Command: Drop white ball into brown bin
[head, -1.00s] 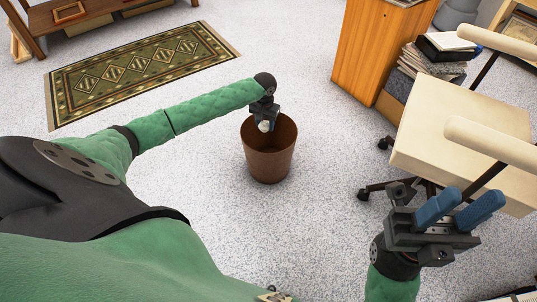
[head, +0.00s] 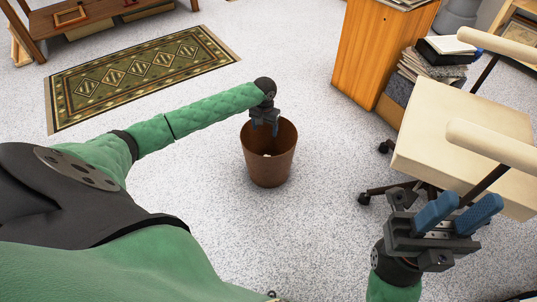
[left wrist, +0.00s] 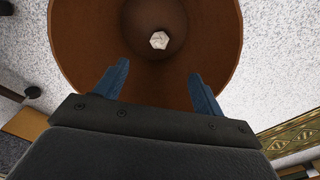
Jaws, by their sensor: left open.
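The brown bin (head: 268,168) stands upright on the floor in the middle of the head view. The white ball (left wrist: 159,40) lies inside the bin, at its bottom, in the left wrist view; in the head view only a small part of the ball (head: 267,155) shows inside the bin. My left gripper (head: 265,126) is open and empty over the bin's mouth, with its blue fingers apart in the left wrist view (left wrist: 160,85). My right gripper (head: 458,212) is at the lower right, away from the bin, its two blue fingers apart with nothing between them.
A patterned rug (head: 140,75) lies at the upper left. A wooden cabinet (head: 375,50) and a stack of papers (head: 437,70) stand at the upper right. A cream chair (head: 460,150) is near my right gripper. The speckled floor (head: 310,230) around the bin is clear.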

